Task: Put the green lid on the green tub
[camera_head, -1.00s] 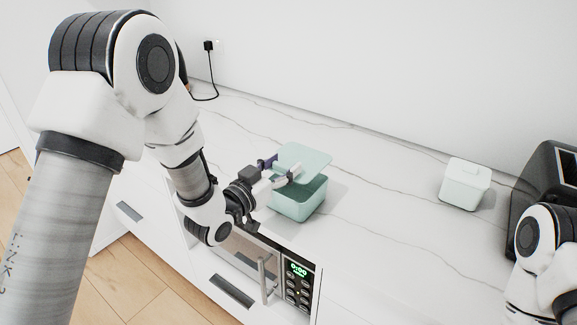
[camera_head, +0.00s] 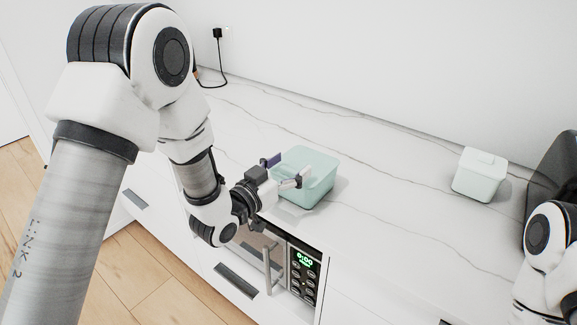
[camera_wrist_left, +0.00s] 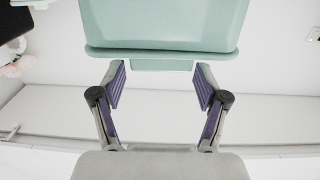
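A second pale green lidded container (camera_head: 479,177) stands at the right on the counter (camera_head: 400,215). A dark appliance (camera_head: 557,180) is at the far right. A microwave (camera_head: 303,275) is built in below the counter edge. A black plug and cord (camera_head: 218,55) are on the wall.

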